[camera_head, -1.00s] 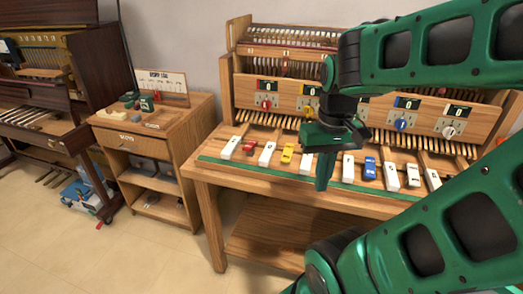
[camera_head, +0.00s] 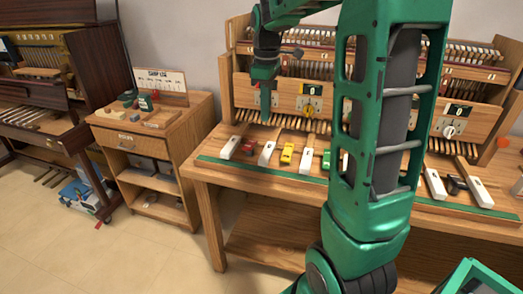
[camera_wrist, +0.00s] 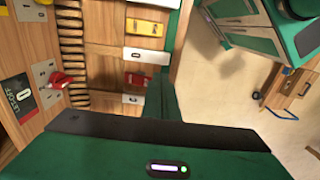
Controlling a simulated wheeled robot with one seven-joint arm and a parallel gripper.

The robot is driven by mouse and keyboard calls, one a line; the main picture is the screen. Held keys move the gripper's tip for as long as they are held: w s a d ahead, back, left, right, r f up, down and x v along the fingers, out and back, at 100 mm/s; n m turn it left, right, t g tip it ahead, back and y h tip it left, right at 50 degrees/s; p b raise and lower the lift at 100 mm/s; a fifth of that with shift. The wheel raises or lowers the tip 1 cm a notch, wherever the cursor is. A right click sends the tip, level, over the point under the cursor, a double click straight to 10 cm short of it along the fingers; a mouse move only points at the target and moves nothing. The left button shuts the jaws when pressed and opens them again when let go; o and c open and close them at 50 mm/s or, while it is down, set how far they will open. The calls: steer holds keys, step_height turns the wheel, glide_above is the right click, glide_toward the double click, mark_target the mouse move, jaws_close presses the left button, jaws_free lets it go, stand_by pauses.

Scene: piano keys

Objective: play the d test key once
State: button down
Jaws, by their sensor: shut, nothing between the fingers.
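A row of white test keys lies along the front of the wooden workbench (camera_head: 255,178). The leftmost white key (camera_head: 229,147) and the second white key (camera_head: 267,153) show clearly; a third white key (camera_head: 305,161) stands to their right. Their letters are too small to read, so I cannot tell which is d. My gripper (camera_head: 265,120) is shut and empty, pointing down above and behind the second key, apart from it. In the wrist view, my gripper (camera_wrist: 163,92) shows beside white keys (camera_wrist: 146,55). My arm hides keys in the middle of the row.
A red block (camera_head: 250,147), a yellow block (camera_head: 287,153) and a green block (camera_head: 326,159) sit between the keys. Behind rises a wooden panel (camera_head: 284,95) with coloured knobs and number displays. A side cabinet (camera_head: 150,160) stands left. The floor in front is clear.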

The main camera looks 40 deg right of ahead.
mark_target(265, 157)
step_height(265, 157, down, 14)
steer(key=shift+f, duration=0.1)
stand_by(0.7)
steer(key=shift+a+f, duration=0.15)
steer(key=shift+f, duration=0.25)
steer(key=shift+r, duration=0.85)
